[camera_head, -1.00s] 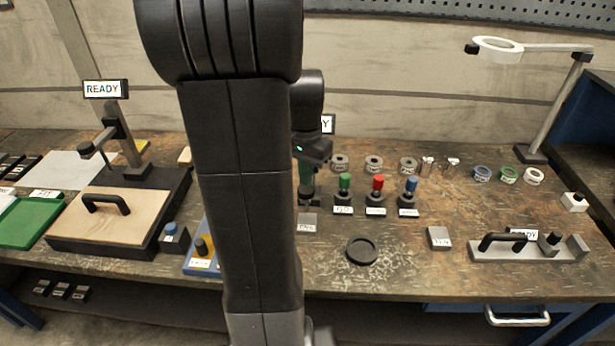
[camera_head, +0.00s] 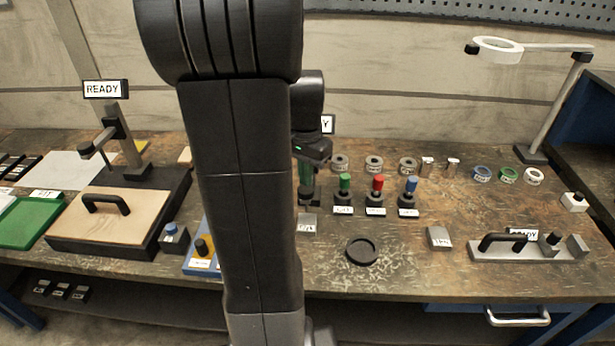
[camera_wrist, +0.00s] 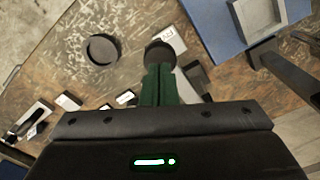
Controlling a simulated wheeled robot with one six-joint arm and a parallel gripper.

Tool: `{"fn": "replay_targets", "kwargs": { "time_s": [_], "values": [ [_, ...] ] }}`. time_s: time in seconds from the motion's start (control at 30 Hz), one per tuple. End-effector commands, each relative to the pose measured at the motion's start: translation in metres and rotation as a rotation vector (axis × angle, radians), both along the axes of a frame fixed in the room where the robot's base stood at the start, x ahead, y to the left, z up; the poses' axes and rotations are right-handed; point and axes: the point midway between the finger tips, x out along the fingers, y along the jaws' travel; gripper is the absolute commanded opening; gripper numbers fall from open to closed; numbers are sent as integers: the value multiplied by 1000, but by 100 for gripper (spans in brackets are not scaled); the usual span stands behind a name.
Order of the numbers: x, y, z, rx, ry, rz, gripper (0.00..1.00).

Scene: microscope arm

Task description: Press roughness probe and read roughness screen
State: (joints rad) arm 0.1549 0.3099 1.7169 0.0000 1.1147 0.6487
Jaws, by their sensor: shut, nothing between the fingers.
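My gripper (camera_wrist: 160,84) has green fingers, and they are shut with nothing between them. In the head view my gripper (camera_head: 306,172) points down, partly behind my arm. A black round-topped part (camera_wrist: 158,52), perhaps the probe, is right at the fingertips in the wrist view. In the head view the matching dark part (camera_head: 308,197) stands on the bench below the fingers. I cannot tell whether the fingertips touch it. A screen (camera_head: 327,124) behind my arm shows only the letter Y; the rest is hidden. I cannot tell which screen belongs to roughness.
A small labelled grey block (camera_head: 307,223) lies in front of the dark part. Green, red and blue-topped pieces (camera_head: 376,195) stand to the right. A black dish (camera_head: 362,251) lies in front. A READY screen (camera_head: 105,89) stands left, over a wood-topped plate (camera_head: 110,215).

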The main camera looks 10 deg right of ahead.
Motion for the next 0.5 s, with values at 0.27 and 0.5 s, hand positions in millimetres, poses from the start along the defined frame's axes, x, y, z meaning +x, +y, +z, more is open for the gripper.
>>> {"fn": "replay_targets", "kwargs": {
  "time_s": [0.27, 0.5],
  "values": [
    [0, 0, 0, 0, 0, 0, 0],
    [0, 0, -10, 1, 1, 0, 0]
  ]
}}
